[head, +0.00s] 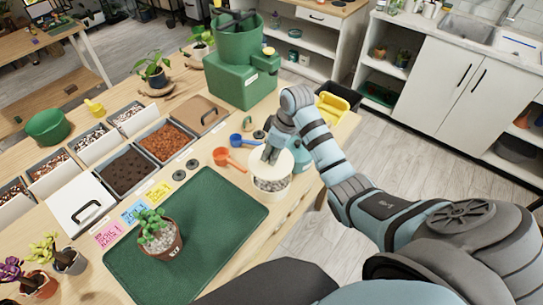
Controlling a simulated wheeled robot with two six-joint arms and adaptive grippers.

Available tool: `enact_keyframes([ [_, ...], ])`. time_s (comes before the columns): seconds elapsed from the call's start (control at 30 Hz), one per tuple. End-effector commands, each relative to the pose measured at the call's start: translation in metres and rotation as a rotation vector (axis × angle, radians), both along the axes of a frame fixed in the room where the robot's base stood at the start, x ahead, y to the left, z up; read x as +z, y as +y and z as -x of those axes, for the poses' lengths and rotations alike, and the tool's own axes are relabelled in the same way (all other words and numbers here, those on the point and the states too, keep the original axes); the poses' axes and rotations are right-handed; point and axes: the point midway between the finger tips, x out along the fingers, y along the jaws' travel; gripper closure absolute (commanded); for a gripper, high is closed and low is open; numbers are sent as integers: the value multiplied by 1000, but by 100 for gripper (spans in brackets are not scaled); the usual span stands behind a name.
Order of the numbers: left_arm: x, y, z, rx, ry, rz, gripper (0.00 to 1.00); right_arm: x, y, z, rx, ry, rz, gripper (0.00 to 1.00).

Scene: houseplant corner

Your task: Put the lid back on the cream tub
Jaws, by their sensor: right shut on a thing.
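The cream tub (268,193) stands near the right edge of the wooden workbench, beside the green mat. Grey pebbly contents show at its mouth. The round cream lid (284,167) is just above the tub and covers much of its opening from this view. My right gripper (271,155) points down and is shut on the lid at its top centre; the grip itself is partly hidden by the fingers. I cannot tell whether the lid touches the rim. My left gripper is not in view.
A teal object (301,156) stands right behind the tub. An orange scoop (224,157) and a blue scoop (237,140) lie to its left. The green mat (215,225) holds a potted succulent (158,236). Soil bins (128,172) and a green machine (240,75) stand farther back.

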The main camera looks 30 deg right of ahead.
Motion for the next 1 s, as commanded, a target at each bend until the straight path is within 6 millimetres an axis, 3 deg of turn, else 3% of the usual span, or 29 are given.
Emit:
enact_keyframes([
  [0.3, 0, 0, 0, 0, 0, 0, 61, -38, 0, 1, 2, 4, 0, 100],
  [0.5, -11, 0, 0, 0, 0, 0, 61, -58, 0, 0, 2, 2, -1, 100],
  [1.0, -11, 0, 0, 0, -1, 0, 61, -60, 0, 1, 3, 1, 0, 100],
])
